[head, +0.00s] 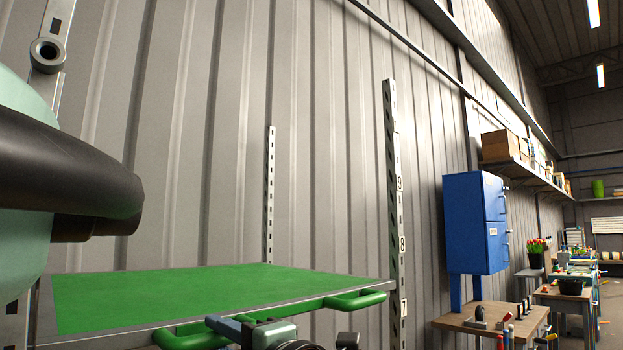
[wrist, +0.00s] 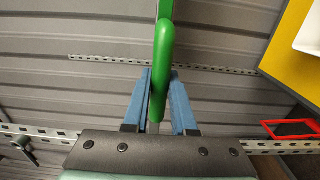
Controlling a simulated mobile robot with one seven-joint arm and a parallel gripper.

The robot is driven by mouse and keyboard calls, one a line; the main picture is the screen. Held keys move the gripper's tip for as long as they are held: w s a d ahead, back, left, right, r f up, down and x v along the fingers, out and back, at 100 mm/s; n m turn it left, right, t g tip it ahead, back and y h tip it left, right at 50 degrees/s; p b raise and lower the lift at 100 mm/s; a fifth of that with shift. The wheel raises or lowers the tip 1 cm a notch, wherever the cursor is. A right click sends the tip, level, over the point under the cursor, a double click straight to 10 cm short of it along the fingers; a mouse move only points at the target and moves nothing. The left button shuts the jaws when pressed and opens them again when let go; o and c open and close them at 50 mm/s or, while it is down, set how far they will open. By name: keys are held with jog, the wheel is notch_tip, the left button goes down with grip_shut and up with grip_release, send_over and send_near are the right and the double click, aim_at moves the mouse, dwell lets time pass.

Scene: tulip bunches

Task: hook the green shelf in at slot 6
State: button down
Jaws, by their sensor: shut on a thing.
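The green shelf (head: 200,292) has a green top, grey edges and green bar handles, and lies roughly level across the lower head view. My gripper (head: 228,328) is shut on a green handle at its near edge. The wrist view shows the blue fingers (wrist: 160,78) on both sides of the green handle (wrist: 163,50). A slotted post (head: 393,190) with labels 9, 8 and 7 rises by the shelf's right corner. Another slotted post (head: 270,195) stands behind the shelf. I cannot tell whether the shelf touches any post. No label 6 shows.
A ribbed grey wall (head: 330,120) is behind. A blue cabinet (head: 475,223) and a workbench (head: 490,325) with tools stand to the right. In the wrist view, a yellow panel (wrist: 285,50) and a red frame (wrist: 289,130) are at the right.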

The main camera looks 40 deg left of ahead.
jog(key=shift+f+b, duration=0.7)
jog(key=shift+f, duration=0.3)
notch_tip(320, 180, down, 8)
jog(key=b, duration=0.7)
jog(key=shift+c, duration=2)
grip_release()
jog(key=shift+d, duration=0.15)
